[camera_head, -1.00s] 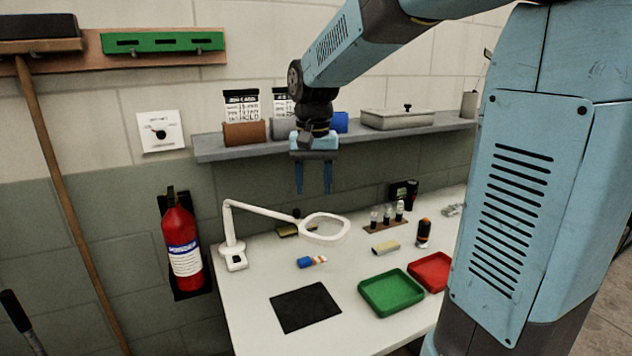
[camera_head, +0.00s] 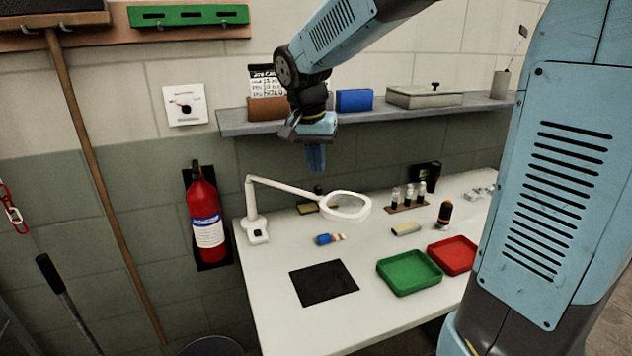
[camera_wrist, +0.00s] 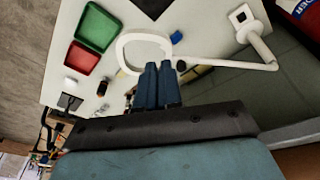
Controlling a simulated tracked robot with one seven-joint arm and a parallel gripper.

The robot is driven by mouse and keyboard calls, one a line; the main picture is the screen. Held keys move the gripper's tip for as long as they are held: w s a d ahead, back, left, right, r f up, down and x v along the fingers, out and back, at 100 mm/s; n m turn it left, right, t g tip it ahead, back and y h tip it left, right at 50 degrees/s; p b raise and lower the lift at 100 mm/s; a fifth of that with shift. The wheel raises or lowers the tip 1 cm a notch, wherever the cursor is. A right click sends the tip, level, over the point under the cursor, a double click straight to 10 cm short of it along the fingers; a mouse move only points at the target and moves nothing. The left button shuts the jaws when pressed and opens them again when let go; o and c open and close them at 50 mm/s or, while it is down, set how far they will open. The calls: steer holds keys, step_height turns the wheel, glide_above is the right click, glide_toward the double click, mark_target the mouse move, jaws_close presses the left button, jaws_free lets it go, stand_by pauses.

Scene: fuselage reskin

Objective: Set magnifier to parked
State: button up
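The white magnifier (camera_head: 290,188) stands at the table's back left. Its base sits near the table's left edge, its post is upright, and its arm reaches right to a ring-shaped lens head over the table. In the wrist view the magnifier (camera_wrist: 225,63) lies beyond my fingertips, with the ring partly behind them. My gripper (camera_head: 316,168) hangs fingers down above and slightly left of the lens head, apart from it as seen from the head. In the wrist view my gripper (camera_wrist: 158,66) has its two fingers side by side, close together, with nothing seen between them.
The shelf (camera_head: 235,122) with boxes runs along the wall behind my gripper. A fire extinguisher (camera_head: 205,215) hangs left.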

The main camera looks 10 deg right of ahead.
steer(key=a, duration=0.1)
steer(key=w+a+t, duration=0.1)
steer(key=a+m, duration=0.1)
steer(key=shift+w+a+f, duration=0.2)
steer(key=shift+w+f, duration=0.05)
steer(key=shift+w, duration=0.1)
jaws_close()
steer(key=w+d+f, duration=0.4)
steer(key=w+f, duration=0.2)
steer(key=f, duration=0.3)
steer(key=shift+f+h, duration=0.25)
steer(key=shift+h, duration=0.05)
steer(key=shift+w, duration=0.1)
